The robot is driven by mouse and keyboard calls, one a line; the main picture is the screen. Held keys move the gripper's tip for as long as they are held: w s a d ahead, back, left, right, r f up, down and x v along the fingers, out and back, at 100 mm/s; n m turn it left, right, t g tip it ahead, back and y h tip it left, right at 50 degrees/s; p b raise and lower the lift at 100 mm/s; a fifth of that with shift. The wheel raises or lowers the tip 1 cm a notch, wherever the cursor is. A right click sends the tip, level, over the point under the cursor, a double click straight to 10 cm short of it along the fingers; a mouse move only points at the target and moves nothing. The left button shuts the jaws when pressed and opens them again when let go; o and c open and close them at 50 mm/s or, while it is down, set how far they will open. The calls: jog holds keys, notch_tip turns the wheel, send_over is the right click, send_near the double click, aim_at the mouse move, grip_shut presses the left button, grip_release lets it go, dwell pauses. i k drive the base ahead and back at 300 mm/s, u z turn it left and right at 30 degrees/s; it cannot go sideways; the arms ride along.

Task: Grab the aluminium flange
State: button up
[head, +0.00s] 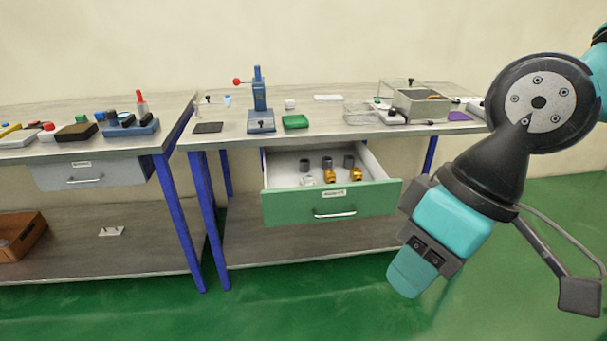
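The green-fronted drawer (285,206) under the right bench is pulled open. In it, a small silver-white piece (308,181) lies near the front left; it may be the aluminium flange, but it is too small to be sure. Beside it in the drawer are brass fittings (356,175) and several dark grey cylindrical parts (304,165). My gripper (408,278) hangs in front of the bench, to the right of the drawer and apart from it. It points down and touches nothing that I can see. The view does not show whether its fingers are open or shut.
The right bench top (345,122) holds a blue press (260,105), a green tray (295,121) and a clear-walled box (418,103). A left bench carries several tools above a closed grey drawer (90,172). The green floor (330,300) in front is clear.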

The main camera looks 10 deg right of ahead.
aim_at(309, 180)
jog(key=z, duration=0.05)
jog(key=k, duration=0.45)
jog(key=u, duration=0.95)
jog(key=i, duration=1.65)
jog(key=z, duration=0.65)
jog(key=i, duration=0.45)
jog(key=z, duration=0.3)
